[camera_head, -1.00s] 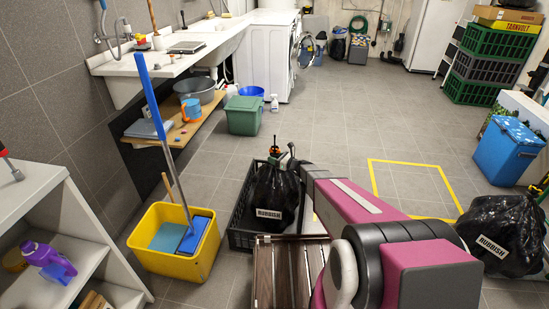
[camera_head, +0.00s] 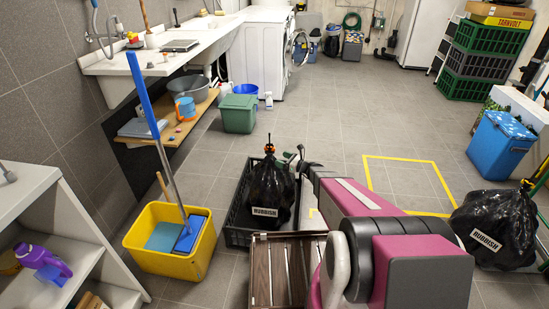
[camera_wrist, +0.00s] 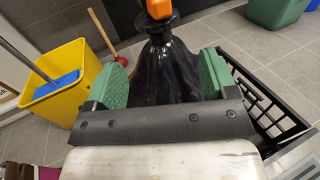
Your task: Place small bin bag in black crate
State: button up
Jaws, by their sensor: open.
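The small bin bag (camera_head: 271,190) is black with a RUBBISH label and a gathered neck with an orange tie. It stands upright within the black crate (camera_head: 236,236) in the head view; its base is partly hidden by the crate and a wooden slatted box. In the wrist view the bag (camera_wrist: 165,70) rises between the two green finger pads of my gripper (camera_wrist: 168,80), which is open around it. The crate's slatted side (camera_wrist: 270,105) shows at the right.
A yellow mop bucket (camera_head: 165,262) stands left of the crate, with a blue-handled mop. The wooden slatted box (camera_head: 262,275) is in front of the crate. A larger rubbish bag (camera_head: 497,228) lies at the right.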

jog(key=s+r+n+g+h, duration=0.3)
jog(key=s+n+g, duration=0.1)
jog(key=s+n, duration=0.4)
jog(key=s+r+n+g+h, duration=0.35)
jog(key=s+n, duration=0.35)
jog(key=s, duration=0.3)
jog(key=s+d+r+n+g+h, duration=0.2)
jog(key=s+d+r+n+h, duration=0.4)
jog(key=s, duration=0.5)
jog(key=d+n+h, duration=0.2)
jog(key=d+n, duration=0.1)
jog(key=shift+d+n, duration=0.25)
jog(key=shift+n, duration=0.05)
jog(key=shift+h, duration=0.25)
